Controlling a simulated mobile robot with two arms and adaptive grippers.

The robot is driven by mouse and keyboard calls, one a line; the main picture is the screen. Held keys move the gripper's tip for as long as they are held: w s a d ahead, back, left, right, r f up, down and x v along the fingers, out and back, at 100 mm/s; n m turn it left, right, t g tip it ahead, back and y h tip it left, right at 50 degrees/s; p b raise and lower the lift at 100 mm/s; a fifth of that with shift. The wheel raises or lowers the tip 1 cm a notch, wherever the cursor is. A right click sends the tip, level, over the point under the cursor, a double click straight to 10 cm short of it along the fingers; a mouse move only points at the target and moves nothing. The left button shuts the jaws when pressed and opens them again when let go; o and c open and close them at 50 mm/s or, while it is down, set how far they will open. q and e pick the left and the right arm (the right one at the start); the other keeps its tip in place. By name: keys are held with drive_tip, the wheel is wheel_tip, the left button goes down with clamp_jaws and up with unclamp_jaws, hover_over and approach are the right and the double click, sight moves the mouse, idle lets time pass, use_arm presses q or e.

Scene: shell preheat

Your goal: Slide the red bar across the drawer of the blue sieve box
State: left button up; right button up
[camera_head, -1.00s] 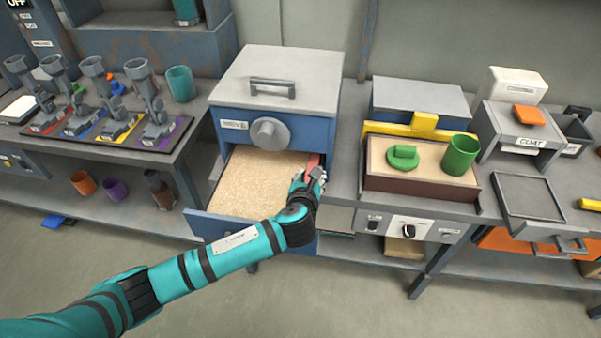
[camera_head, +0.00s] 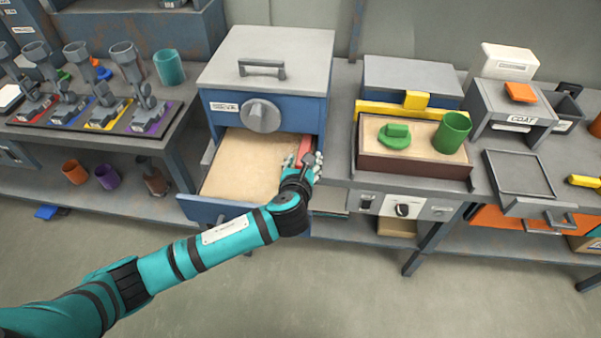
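The blue sieve box (camera_head: 290,113) has a grey lid, a round grey knob and its drawer (camera_head: 205,205) pulled out. Pale granular material (camera_head: 240,168) fills the drawer with a level surface. The red bar (camera_head: 304,147) is at the drawer's right side, near the box front. My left gripper (camera_head: 303,163) is at the bar, with fingers around its near part and hiding some of it. Whether the fingers press on the bar is too small to tell. My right gripper is not in view.
Left of the box stands a rack of grey funnel-topped devices (camera_head: 125,55) and a teal cup (camera_head: 169,67). To the right is a brown-sided sand tray (camera_head: 415,165) with a green stamp (camera_head: 394,137) and green cup (camera_head: 452,132). The floor in front is clear.

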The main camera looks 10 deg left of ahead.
use_arm(q)
drive_tip(key=v, duration=0.9)
drive_tip(key=shift+s+r, duration=0.2)
drive_tip(key=shift+s, duration=0.1)
